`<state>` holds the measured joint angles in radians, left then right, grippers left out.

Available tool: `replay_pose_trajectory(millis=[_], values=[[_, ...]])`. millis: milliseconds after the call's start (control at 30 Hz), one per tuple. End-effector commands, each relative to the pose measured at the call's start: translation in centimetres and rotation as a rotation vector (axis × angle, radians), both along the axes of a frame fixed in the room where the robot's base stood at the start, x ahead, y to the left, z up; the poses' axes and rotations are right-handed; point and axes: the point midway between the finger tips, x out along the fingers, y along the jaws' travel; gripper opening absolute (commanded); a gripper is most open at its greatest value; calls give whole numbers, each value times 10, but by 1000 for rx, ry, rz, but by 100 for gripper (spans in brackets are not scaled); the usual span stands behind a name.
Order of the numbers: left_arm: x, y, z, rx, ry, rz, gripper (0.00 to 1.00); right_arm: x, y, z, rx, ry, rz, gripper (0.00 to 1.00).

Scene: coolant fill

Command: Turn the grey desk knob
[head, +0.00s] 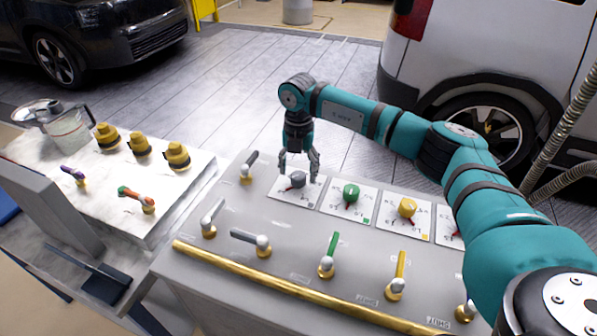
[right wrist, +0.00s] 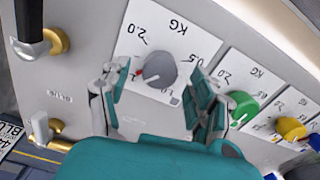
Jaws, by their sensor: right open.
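The grey knob (head: 297,179) sits on a white dial plate at the back left of the grey desk (head: 200,262). In the right wrist view the grey knob (right wrist: 162,70) shows a red pointer toward the left of its plate, with marks 2.0, KG, 0.5 and 1.0. My right gripper (head: 299,170) hangs fingers down over this dial, and in the right wrist view its open fingers (right wrist: 158,88) lie on either side of the knob's near part. I cannot tell whether they touch the knob. My left gripper is not in view.
A green knob (head: 351,193) and a yellow knob (head: 407,207) stand to the right. Levers, such as the black-handled one (head: 248,165) and the green one (head: 331,249), rise nearby. A brass rail (head: 290,288) runs along the front edge. A white table (head: 180,201) stands left.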

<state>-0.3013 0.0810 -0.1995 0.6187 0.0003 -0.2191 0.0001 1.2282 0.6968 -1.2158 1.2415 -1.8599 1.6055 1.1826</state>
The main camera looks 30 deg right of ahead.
Motion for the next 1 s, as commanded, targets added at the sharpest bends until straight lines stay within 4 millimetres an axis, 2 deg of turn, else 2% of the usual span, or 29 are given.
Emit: replay_pose_trajectory(millis=[300, 500, 667, 1000], values=[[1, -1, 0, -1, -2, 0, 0, 1, 0, 69, 1, -6, -1, 63], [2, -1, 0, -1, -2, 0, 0, 1, 0, 97, 1, -3, -1, 63], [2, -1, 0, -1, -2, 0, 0, 0, -1, 105, 0, -1, -2, 63], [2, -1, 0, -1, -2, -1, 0, 0, -1, 105, 0, -1, -2, 63]])
